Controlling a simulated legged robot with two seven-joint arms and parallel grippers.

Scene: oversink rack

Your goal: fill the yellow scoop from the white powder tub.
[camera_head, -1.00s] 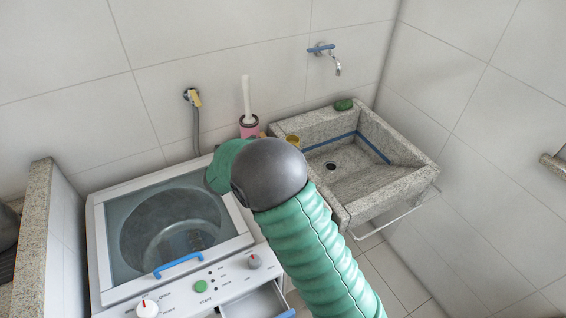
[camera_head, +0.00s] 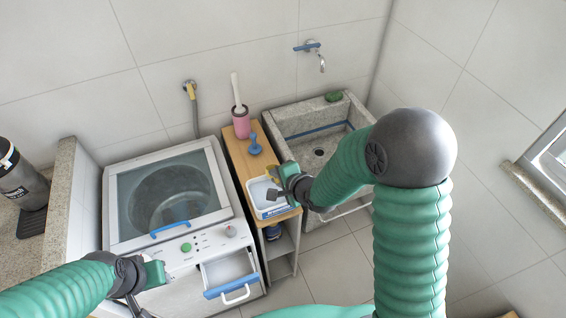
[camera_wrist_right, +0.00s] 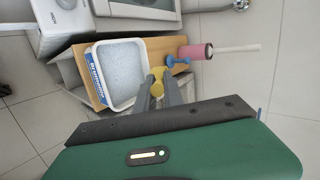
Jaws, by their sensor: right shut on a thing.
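The white powder tub (camera_head: 259,208) stands on the narrow wooden shelf and holds pale, grainy powder. My right gripper (camera_head: 278,183) is shut on the yellow scoop (camera_head: 272,171), at the tub's right edge. In the right wrist view the scoop (camera_wrist_right: 157,75) sits between my fingertips (camera_wrist_right: 158,88), beside the tub's rim. Whether powder is in the scoop cannot be seen. My left gripper (camera_head: 136,303) is at the lower left, away from the tub; its fingers are unclear.
A stone sink (camera_head: 290,125) is right.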

